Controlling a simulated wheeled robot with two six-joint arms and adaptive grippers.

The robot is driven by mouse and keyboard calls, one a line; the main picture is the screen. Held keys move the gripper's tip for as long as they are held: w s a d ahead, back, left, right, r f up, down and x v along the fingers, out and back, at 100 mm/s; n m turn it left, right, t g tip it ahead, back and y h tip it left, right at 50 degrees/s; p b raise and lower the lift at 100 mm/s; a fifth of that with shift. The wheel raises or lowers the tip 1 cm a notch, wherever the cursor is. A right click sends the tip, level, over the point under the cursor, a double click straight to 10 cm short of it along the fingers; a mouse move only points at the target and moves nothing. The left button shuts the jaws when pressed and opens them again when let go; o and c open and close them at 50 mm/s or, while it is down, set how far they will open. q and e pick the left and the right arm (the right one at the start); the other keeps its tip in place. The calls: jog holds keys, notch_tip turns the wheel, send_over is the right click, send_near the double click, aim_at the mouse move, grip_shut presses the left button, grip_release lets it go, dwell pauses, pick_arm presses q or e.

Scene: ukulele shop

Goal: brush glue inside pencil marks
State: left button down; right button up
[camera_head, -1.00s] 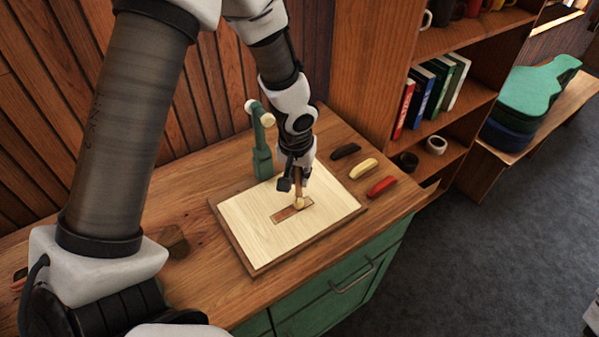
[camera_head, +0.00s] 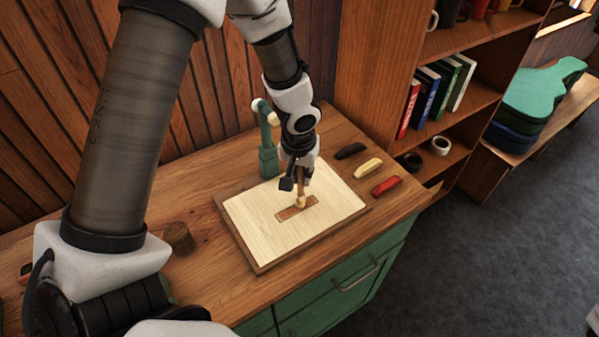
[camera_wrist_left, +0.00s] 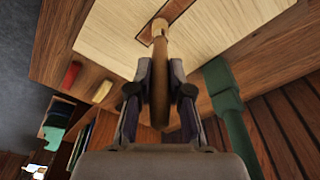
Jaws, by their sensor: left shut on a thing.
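A pale wooden panel (camera_head: 250,215) lies on a darker board on the bench. A thin pencil rectangle with a brown, glue-coloured fill (camera_head: 291,212) is near its middle. My left gripper (camera_head: 302,184) is shut on the wooden handle of a brush (camera_head: 301,202). The brush points down, and its pale tip is at the right part of the marked rectangle. In the left wrist view the brush (camera_wrist_left: 159,75) runs between the fingers, its tip over the brown patch (camera_wrist_left: 172,12). Whether the bristles touch is too small to tell. My right gripper is not in view.
A green clamp-like stand (camera_head: 268,150) is behind the panel. Black (camera_head: 350,151), cream (camera_head: 368,168) and red (camera_head: 386,186) pieces lie to the right. A round brown pot (camera_head: 178,238) is at the left. A bookshelf (camera_head: 383,60) stands behind at the right.

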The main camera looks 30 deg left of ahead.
pick_arm(q)
jog(key=shift+w+d+r+p, duration=0.1)
jog(key=shift+r+p, duration=0.05)
jog(key=shift+r, duration=0.5)
jog(key=shift+w+r+p, duration=0.1)
jog(key=shift+r+p, duration=0.05)
jog(key=shift+r, duration=0.45)
jog(key=shift+w+d+r+p, duration=0.1)
jog(key=shift+w+r+p, duration=0.1)
jog(key=shift+r+p, duration=0.5)
jog(key=shift+s+r+p, duration=0.2)
jog(key=shift+r+p, duration=1.75)
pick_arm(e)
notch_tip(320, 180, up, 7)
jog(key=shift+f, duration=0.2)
pick_arm(q)
jog(key=shift+f, duration=0.1)
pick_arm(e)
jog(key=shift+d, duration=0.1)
